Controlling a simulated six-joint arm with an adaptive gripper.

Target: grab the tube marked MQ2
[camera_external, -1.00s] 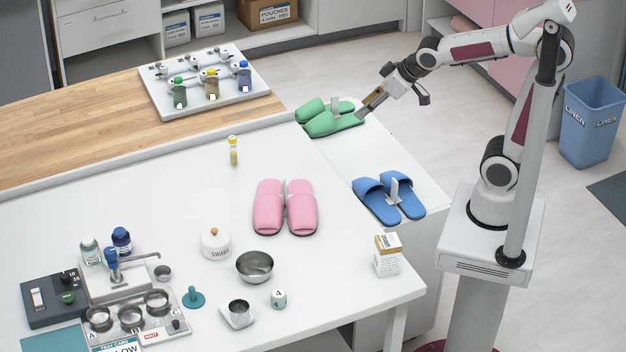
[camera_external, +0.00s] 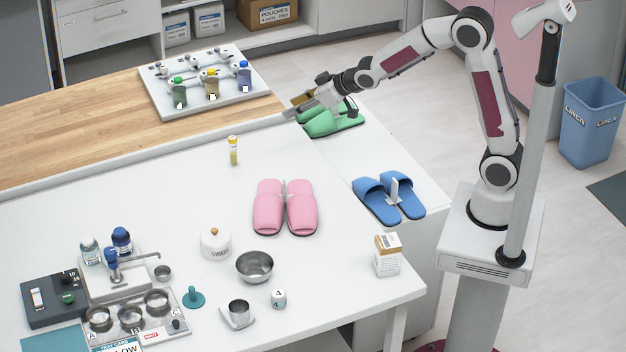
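A slim upright tube (camera_external: 233,152) with a yellow cap stands alone on the white table, left of and beyond the pink slippers. Any marking on it is too small to read. Several bottles with green, yellow and blue caps stand on the white rack board (camera_external: 213,102) on the wooden top; their labels are also unreadable. My gripper (camera_external: 292,106) is up and to the right of the slim tube, in front of the green slippers in the picture. Its fingers appear spread, with nothing seen between them.
Green slippers (camera_external: 338,127), pink slippers (camera_external: 285,207) and blue slippers (camera_external: 389,198) lie on the white surfaces. A swab jar (camera_external: 215,244), steel bowl (camera_external: 255,267) and small box (camera_external: 387,256) stand nearer the front. The table around the slim tube is clear.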

